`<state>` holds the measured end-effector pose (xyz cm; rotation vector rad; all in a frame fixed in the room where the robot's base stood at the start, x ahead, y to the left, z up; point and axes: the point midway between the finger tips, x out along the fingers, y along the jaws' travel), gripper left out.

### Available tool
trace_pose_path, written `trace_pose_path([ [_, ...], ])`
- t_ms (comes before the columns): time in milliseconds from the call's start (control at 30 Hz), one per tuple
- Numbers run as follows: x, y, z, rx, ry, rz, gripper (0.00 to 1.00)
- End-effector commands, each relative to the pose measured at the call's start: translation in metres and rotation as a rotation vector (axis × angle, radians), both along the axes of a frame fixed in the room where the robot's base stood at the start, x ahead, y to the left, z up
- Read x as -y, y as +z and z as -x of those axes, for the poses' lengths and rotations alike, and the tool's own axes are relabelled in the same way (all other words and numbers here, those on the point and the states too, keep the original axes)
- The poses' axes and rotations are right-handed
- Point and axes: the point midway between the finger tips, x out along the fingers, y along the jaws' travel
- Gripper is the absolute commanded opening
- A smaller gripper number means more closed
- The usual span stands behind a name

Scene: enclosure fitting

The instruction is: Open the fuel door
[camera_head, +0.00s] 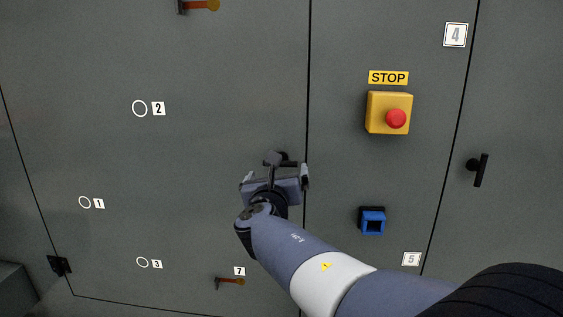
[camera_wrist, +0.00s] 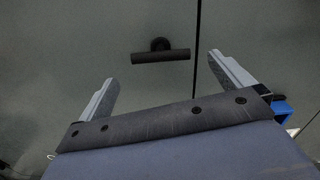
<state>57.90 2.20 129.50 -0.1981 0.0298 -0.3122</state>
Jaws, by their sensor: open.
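A large grey door panel (camera_head: 200,60) fills the left and middle of the head view; no label in sight names it as the fuel door. A black T-shaped handle (camera_wrist: 160,55) is on this panel, just left of the dark vertical seam. Its bar looks nearly level in the wrist view. My gripper (camera_wrist: 162,72) is open, with one finger either side of the handle's line and the handle beyond the fingertips. No contact shows. In the head view my gripper (camera_head: 276,177) is just below the handle (camera_head: 283,157), partly covering it. The panel looks shut.
Right of the seam are a yellow box with a red stop button (camera_head: 396,118), a blue square fitting (camera_head: 372,221) and another black handle (camera_head: 481,170). Orange-handled levers (camera_head: 200,5) (camera_head: 230,281) are at top and bottom. A black hinge-like block (camera_head: 59,265) is at lower left.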

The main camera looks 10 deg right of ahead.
Motion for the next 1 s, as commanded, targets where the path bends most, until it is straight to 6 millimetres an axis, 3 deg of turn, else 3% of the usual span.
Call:
trace_pose_path([
  [200,0.013,0.001,-0.037,-0.002,-0.004,-0.001,1.00],
  [400,0.019,0.000,-0.057,-0.001,-0.002,-0.001,1.00],
  [833,0.022,0.000,-0.064,-0.001,-0.001,-0.003,0.99],
  [1000,0.022,0.000,-0.064,-0.001,-0.001,-0.003,0.85],
])
